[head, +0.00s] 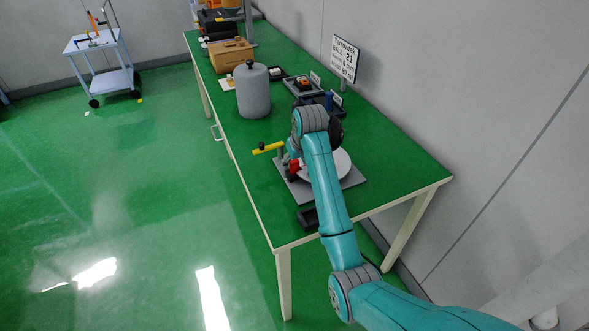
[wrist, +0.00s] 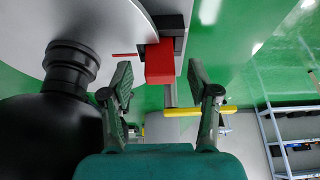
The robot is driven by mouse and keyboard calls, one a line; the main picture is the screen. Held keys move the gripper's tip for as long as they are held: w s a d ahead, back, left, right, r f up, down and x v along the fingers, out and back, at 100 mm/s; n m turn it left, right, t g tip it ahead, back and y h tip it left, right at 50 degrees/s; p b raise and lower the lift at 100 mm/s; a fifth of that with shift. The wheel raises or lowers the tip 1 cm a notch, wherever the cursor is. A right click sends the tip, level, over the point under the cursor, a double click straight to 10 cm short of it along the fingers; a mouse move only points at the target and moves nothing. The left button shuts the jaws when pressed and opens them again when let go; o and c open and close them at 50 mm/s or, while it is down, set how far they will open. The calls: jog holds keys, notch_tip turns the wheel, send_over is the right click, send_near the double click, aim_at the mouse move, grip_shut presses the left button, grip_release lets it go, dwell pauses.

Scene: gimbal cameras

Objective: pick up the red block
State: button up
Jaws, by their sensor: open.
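The red block (wrist: 160,63) sits between the two open fingers of my gripper (wrist: 160,82) in the wrist view, a little beyond the fingertips. Clear gaps show on both sides of it. It rests against a dark block-like part (wrist: 172,25) beside a grey plate. In the head view the red block (head: 294,166) shows as a small patch beside my arm's end, on the grey base plate (head: 305,191) on the green table. My gripper is mostly hidden behind my arm in the head view.
A pale round disc (head: 341,163) lies on the plate, and a yellow-ended bar (head: 268,148) sticks out left. A large black rounded object (wrist: 45,135) is close to the gripper's left finger. A grey tank (head: 252,92), cardboard box (head: 231,55) and sign (head: 344,60) stand farther back.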

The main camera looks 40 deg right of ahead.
jog(key=shift+f, duration=0.1)
grip_shut()
dwell(0.3)
